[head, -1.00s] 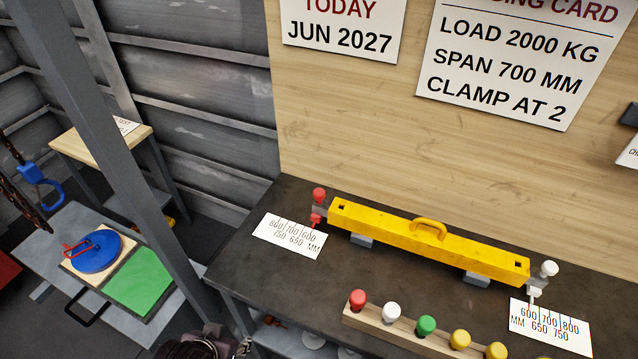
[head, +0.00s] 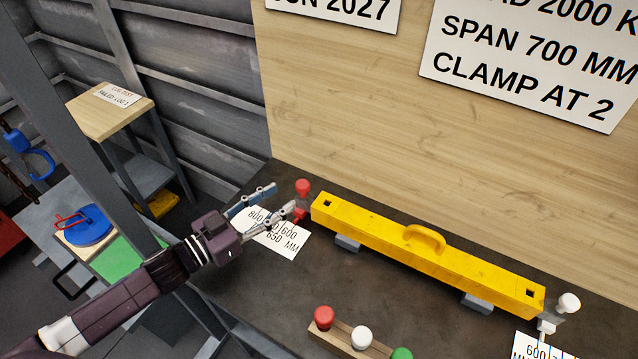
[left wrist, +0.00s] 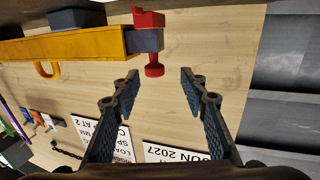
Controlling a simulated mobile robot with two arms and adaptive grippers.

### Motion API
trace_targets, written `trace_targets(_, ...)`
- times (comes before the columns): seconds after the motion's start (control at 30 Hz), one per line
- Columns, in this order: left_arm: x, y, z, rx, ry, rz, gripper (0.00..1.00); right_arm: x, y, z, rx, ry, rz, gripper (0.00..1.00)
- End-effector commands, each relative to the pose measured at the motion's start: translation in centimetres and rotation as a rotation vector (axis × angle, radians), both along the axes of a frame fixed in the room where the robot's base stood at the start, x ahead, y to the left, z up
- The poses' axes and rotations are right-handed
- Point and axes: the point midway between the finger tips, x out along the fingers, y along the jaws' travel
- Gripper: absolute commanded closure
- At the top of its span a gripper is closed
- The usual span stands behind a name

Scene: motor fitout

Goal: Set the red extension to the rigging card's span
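The yellow spreader beam (head: 430,255) lies on grey blocks on the dark bench. The red extension (head: 302,188), with its red knob, sticks out of the beam's left end beside a white scale card (head: 290,245). My left gripper (head: 280,199) is open at this end, partly covering the scale, so the pointer reading is hidden. In the left wrist view the red knob (left wrist: 154,70) shows ahead of the open, empty fingers (left wrist: 157,76), not gripped. The rigging card (head: 535,62) reads span 700 MM and clamp at 2. My right gripper is not in view.
A white-knobbed extension (head: 567,303) is at the beam's right end, above another scale card (head: 530,348). A wooden rack (head: 345,338) with coloured knobs stands in front. A grey post (head: 75,120) rises at the left.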

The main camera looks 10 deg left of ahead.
Motion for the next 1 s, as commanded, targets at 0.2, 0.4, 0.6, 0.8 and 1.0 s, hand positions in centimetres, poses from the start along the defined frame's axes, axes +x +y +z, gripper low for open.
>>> trace_targets(0.2, -0.3, 0.3, 0.3, -0.025, -0.024, -0.087, 0.6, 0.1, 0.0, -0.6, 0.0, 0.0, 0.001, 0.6)
trace_targets(0.4, 1.5, -1.6, 0.7, -0.031, -0.029, -0.091, 0.6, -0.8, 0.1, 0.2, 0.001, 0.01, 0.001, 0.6)
trace_targets(0.6, 3.7, -3.8, 0.6, -0.03, -0.027, -0.089, 0.6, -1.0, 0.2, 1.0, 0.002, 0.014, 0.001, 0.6)
trace_targets(0.8, 4.8, -5.0, 0.3, -0.029, -0.025, -0.09, 0.6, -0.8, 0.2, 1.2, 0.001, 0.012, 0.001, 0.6)
trace_targets(1.0, 4.9, -5.1, 0.2, -0.028, -0.025, -0.089, 0.6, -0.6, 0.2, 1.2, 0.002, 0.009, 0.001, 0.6)
